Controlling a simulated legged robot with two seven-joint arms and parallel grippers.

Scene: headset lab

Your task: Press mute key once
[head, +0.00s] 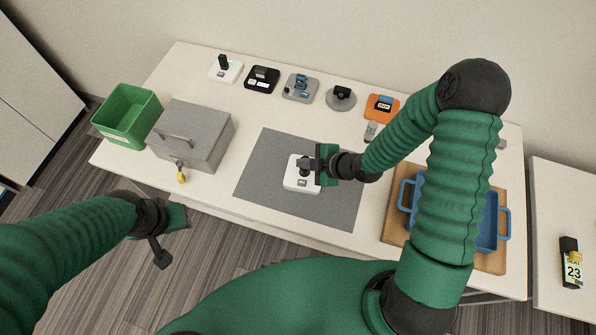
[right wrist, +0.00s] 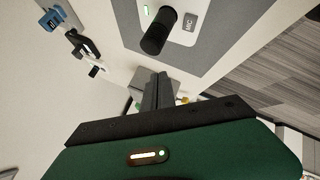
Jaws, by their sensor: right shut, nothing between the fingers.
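A white mic base (head: 292,182) with a black post sits on the grey mat. In the right wrist view its base (right wrist: 208,8) shows a black cylinder (right wrist: 159,30), a small green light (right wrist: 146,9) and a grey patch marked MIC (right wrist: 189,22). I cannot tell whether that patch is the mute key. My right gripper (head: 309,170) is over the right side of the base, shut and empty. Its closed fingers (right wrist: 158,88) point toward the black cylinder; contact is unclear. My left gripper (head: 161,258) is off the table's front edge, its finger opening unclear.
The grey mat (head: 261,170) is otherwise bare. Several small devices line the back, including an orange one (head: 376,113). A grey lidded box (head: 205,128) and green bin (head: 140,110) stand left. A blue tray (head: 490,246) on a wooden board (head: 393,222) is right.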

